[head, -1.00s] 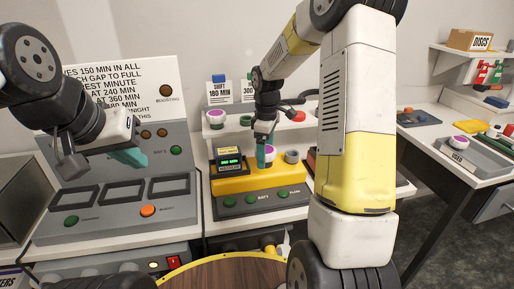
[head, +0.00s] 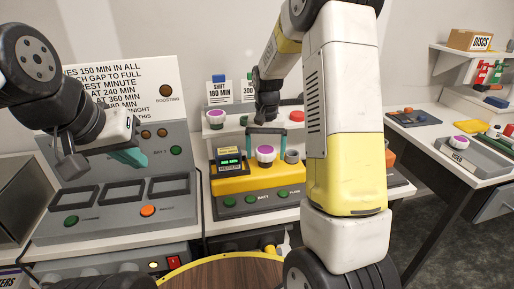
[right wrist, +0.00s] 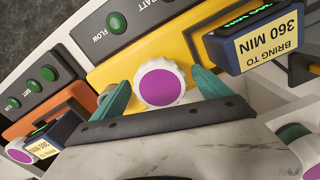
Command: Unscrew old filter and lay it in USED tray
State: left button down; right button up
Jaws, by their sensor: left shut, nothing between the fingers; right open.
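A white ribbed filter with a purple top (head: 265,153) sits upright on the yellow unit (head: 232,186). It also shows in the right wrist view (right wrist: 160,83), seen from above. My right gripper (head: 267,136) is open, its teal fingers on either side of the filter; I cannot tell whether they touch it. Its fingers also show in the right wrist view (right wrist: 161,79). My left gripper (head: 125,158) is shut and empty in front of the grey control panel. The grey USED tray (head: 483,158) is on the right-hand table, with another purple-topped piece (head: 467,141) at its back edge.
A display box (head: 230,160) stands left of the filter, and a grey cup (head: 292,156) stands right of it. A ledge behind holds a purple-topped piece (head: 216,117) and a red one (head: 297,117). An orange unit (right wrist: 50,112) is beside the yellow one. Dark floor separates the benches.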

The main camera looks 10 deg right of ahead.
jog(key=c, duration=1.5)
jog(key=n, duration=0.4)
jog(key=shift+c, duration=0.2)
jog(key=shift+r, duration=0.15)
jog(key=shift+r, duration=2.25)
jog(key=shift+r, duration=0.25)
jog(key=shift+f, duration=0.1)
